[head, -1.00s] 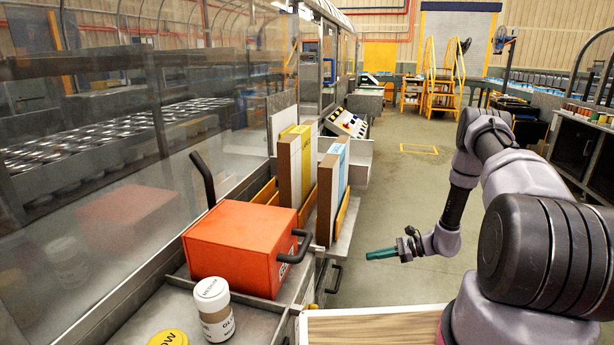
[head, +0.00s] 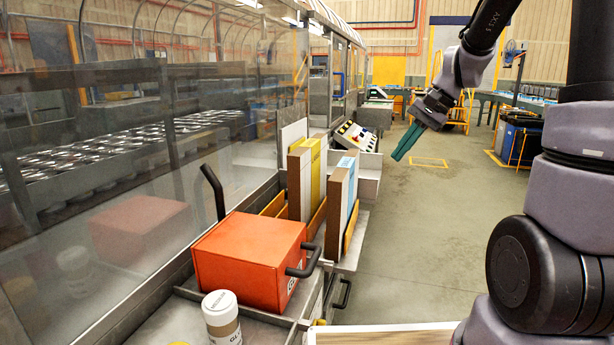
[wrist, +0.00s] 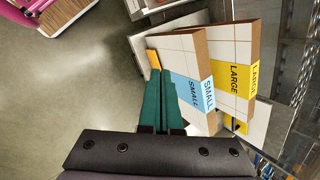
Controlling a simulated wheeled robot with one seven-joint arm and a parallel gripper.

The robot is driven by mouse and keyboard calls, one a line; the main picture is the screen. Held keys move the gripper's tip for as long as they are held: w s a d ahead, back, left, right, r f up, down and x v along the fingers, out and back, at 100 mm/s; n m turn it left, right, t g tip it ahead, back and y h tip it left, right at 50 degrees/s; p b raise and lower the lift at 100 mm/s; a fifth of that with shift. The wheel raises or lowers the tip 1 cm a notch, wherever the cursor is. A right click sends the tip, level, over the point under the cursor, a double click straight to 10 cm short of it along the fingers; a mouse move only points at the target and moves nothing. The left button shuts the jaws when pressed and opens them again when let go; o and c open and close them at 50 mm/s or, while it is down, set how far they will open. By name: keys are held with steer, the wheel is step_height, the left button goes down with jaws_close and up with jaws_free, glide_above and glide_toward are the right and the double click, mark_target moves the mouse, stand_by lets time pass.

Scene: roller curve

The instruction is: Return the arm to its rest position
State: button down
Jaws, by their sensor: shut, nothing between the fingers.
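My gripper (head: 408,142) is raised over the open floor, right of the machine, in the head view. Its green fingers point down and to the left, together and empty. In the wrist view my gripper (wrist: 159,75) also shows its two green fingers side by side with nothing between them. My arm rises on the right side of the head view, bent high and partly out of the picture. The fingertips overlap the box labelled SMALL in the wrist view, but the head view shows them apart from it.
Boxes labelled SMALL (wrist: 190,52) and LARGE (wrist: 229,50) stand in the machine's side rack. A red box (head: 245,258) with a black handle and a white-lidded jar (head: 221,318) sit on the metal counter. A wooden-topped surface (head: 385,336) is at the bottom. The grey floor (head: 400,230) is clear.

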steer(key=s+d+r+n+t+h, duration=0.1)
steer(key=s+r+n+t+h, duration=0.1)
steer(key=s+r, duration=0.3)
steer(key=s+d+r+n+t+h, duration=0.1)
steer(key=s+r+t, duration=0.2)
steer(key=s, duration=0.9)
step_height(320, 180, up, 3)
steer(key=shift+s+r+n+t+h, duration=0.15)
steer(key=shift+s+n+t+h, duration=0.05)
steer(key=shift+n+t+h, duration=0.2)
